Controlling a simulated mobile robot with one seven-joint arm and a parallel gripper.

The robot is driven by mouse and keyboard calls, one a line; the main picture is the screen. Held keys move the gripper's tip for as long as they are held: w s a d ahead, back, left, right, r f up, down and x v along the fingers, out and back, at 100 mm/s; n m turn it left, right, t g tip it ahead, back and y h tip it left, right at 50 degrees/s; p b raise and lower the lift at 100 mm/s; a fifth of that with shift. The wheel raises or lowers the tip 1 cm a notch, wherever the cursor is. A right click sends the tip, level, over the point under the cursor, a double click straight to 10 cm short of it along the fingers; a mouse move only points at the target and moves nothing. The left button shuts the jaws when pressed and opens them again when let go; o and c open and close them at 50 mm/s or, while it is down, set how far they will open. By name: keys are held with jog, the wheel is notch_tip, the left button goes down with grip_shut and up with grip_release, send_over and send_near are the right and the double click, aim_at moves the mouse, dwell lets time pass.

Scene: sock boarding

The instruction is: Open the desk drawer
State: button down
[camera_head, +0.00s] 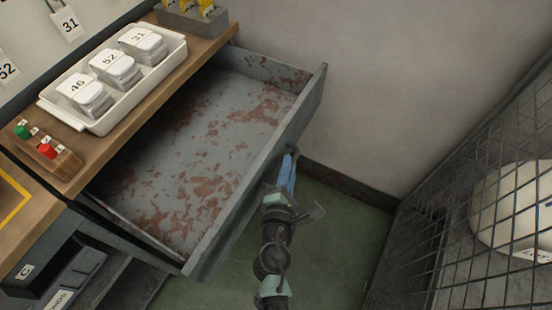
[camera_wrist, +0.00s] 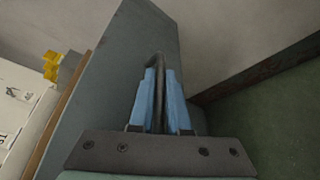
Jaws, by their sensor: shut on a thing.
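The desk drawer (camera_head: 192,270) is grey with rust-coloured patches inside. It stands pulled well out from under the wooden desk top (camera_head: 62,180), and its inside looks empty. Its front panel also shows in the wrist view (camera_wrist: 125,60). My gripper (camera_head: 290,160) is at the outer face of the drawer front, towards its far end. In the wrist view its blue fingers (camera_wrist: 160,85) are closed on both sides of the dark bar handle (camera_wrist: 158,62). In the head view the handle is mostly hidden.
A white tray (camera_head: 45,103) with numbered white stacks stands on the desk top, near a small block with green and red buttons (camera_head: 45,150). A wire mesh cage (camera_head: 440,230) holding a pale bundle stands at the right. Green floor (camera_head: 330,250) lies clear between.

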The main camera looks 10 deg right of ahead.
jog(key=shift+s+d+f, duration=0.1)
jog(key=shift+s+d, duration=0.7)
jog(key=shift+d, duration=0.25)
jog(key=c, duration=0.9)
grip_release()
jog(key=shift+b+v, duration=0.65)
jog(key=shift+v, duration=5.85)
jog(key=shift+w, duration=0.1)
